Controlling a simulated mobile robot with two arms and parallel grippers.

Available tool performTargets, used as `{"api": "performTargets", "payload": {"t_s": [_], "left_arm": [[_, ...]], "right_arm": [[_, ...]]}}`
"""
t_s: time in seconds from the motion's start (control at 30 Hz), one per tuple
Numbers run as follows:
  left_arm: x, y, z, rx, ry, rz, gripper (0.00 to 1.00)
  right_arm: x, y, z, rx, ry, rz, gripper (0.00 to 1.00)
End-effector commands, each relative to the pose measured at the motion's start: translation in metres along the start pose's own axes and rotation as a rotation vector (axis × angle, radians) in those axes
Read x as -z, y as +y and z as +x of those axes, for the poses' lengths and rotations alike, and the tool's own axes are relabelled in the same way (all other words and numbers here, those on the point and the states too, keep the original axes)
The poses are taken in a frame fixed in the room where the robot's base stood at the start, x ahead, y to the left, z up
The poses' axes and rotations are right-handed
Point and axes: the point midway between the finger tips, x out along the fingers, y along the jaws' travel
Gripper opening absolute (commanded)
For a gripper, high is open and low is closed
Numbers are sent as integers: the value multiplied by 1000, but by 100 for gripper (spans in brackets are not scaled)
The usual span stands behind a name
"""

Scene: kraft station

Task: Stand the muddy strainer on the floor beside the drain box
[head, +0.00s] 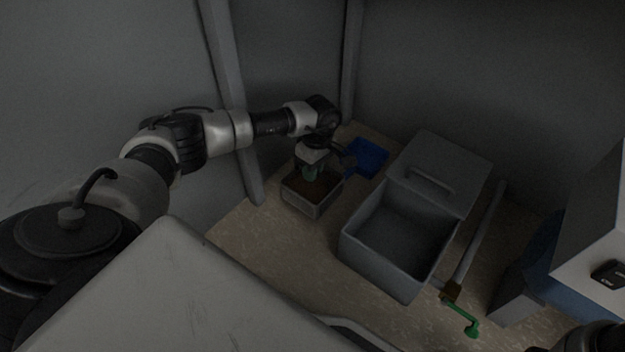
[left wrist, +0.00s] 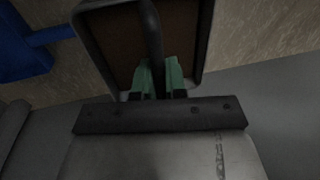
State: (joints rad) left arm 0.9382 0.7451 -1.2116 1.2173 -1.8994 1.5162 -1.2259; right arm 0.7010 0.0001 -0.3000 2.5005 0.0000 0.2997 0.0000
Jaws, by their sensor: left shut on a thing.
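The muddy strainer (head: 301,203) is a small grey rectangular basket with a brown inside and a bar handle. It is on or just above the floor, left of the drain box; I cannot tell whether its bottom touches. The drain box (head: 378,263) is a larger grey open box, and its inside looks empty. My left gripper (head: 312,173) is over the strainer. In the left wrist view, its green fingertips (left wrist: 159,80) are shut on the bar handle of the strainer (left wrist: 112,48). The strainer looks about level. My right gripper is not seen.
A grey lid with a handle (head: 436,170) is at the drain box's far side. A blue tray-like thing (head: 366,158) lies behind the strainer. A pipe (head: 482,235) and green valve handle (head: 464,320) are right of the box. Walls and posts close in the left and back.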

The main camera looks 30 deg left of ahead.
Motion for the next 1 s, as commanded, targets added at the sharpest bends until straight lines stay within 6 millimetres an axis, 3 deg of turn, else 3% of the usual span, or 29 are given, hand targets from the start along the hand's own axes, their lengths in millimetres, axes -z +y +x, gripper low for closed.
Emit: {"api": "performTargets", "payload": {"t_s": [0.03,0.1,0.37,0.53,0.97,1.0], "left_arm": [[0,3,17,0,-1,0,0],[0,6,30,0,0,-1,0],[0,10,51,-1,0,-1,0],[0,15,75,0,0,-2,0],[0,16,79,0,0,-2,0],[0,16,80,0,0,-1,16]], "right_arm": [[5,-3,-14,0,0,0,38],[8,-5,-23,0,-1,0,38],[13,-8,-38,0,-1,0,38],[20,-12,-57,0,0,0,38],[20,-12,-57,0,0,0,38],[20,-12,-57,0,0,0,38]]}}
